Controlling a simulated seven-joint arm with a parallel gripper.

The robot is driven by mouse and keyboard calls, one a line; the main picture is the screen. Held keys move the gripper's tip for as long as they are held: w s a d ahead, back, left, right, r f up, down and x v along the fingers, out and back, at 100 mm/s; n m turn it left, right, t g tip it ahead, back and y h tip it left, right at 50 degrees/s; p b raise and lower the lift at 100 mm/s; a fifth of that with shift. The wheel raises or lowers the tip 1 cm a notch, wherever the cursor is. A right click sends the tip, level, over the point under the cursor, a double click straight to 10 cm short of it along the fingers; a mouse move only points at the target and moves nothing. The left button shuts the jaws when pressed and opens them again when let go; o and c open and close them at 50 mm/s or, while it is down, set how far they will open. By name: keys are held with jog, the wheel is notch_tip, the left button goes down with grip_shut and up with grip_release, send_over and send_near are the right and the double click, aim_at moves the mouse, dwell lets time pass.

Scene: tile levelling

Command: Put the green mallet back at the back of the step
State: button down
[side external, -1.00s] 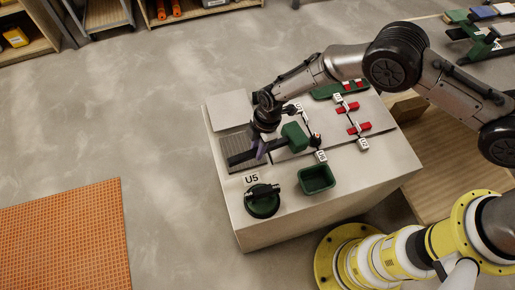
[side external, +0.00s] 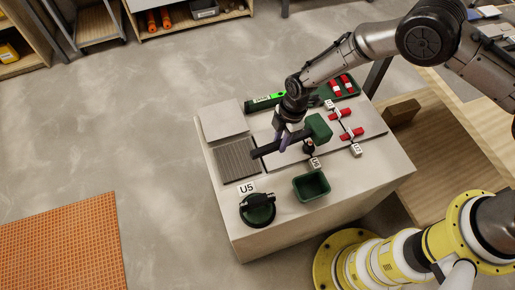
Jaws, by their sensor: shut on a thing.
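The green mallet (side external: 318,127) has a green block head and a dark handle. My gripper (side external: 284,140) is shut on its handle. The mallet is held over the middle of the pale step (side external: 225,205), its head to the right and its handle end pointing left towards the ribbed grey pad. Whether it touches the tiles below is hard to tell. At the back of the step lie a green bar with a bright label (side external: 264,101) and a dark green tray (side external: 347,88) with red pieces in it.
A ribbed grey pad (side external: 236,160) and a plain tile (side external: 222,121) lie at the left. Red wedges (side external: 340,113) with white tags sit at the right. A green bin (side external: 311,186) and a round green pot (side external: 257,210) by the U5 tag stand in front.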

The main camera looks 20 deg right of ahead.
jog(key=s+d+m+h, duration=0.1)
jog(key=s+d, duration=0.5)
jog(key=d, duration=0.6)
jog(key=s+d, duration=0.6)
jog(key=d, duration=0.6)
jog(key=shift+s+a+f, duration=0.1)
jog(key=shift+f, duration=3.3)
jog(key=shift+f, duration=1.45)
jog(key=shift+c, duration=1.4)
grip_release()
jog(key=shift+s, duration=0.1)
notch_tip(320, 180, up, 8)
